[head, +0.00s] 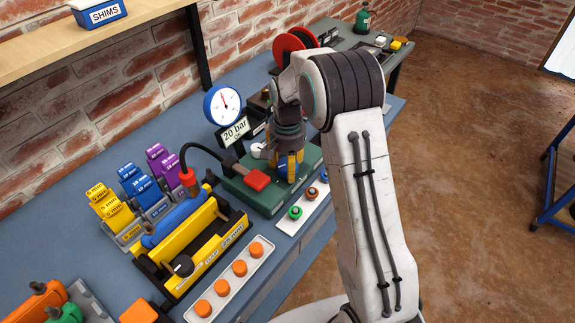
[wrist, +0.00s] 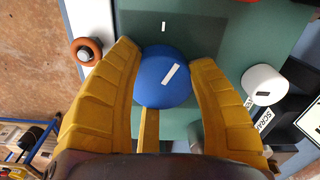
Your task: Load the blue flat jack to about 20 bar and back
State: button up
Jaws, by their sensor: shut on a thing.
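My gripper (wrist: 165,92), with yellow fingers, is shut on a blue round knob (wrist: 166,72) with a white stripe on the green box. The stripe is tilted; a short white mark (wrist: 163,27) on the box is upright. In the head view my gripper (head: 290,170) is over the green box (head: 262,195) and largely covers the knob. A red lever or block (head: 257,180) lies at the box's left end. A blue-rimmed gauge (head: 222,106) stands behind, its needle near the top; its numbers are too small to read. A sign (head: 235,132) reads "20 bar".
A yellow pump unit (head: 195,250) with a blue cylinder and black hose stands left of the box. Yellow, blue and purple blocks (head: 140,185) stand behind it. White strips with orange (head: 240,267) and coloured buttons (head: 296,212) lie in front. A white round piece (wrist: 263,84) is beside my finger.

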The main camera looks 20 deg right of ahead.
jog(key=shift+s+f, duration=0.1)
jog(key=shift+f, duration=0.05)
jog(key=o, duration=1.2)
notch_tip(320, 180, up, 12)
jog(key=shift+r, duration=0.1)
jog(key=shift+o, duration=0.2)
dwell(0.9)
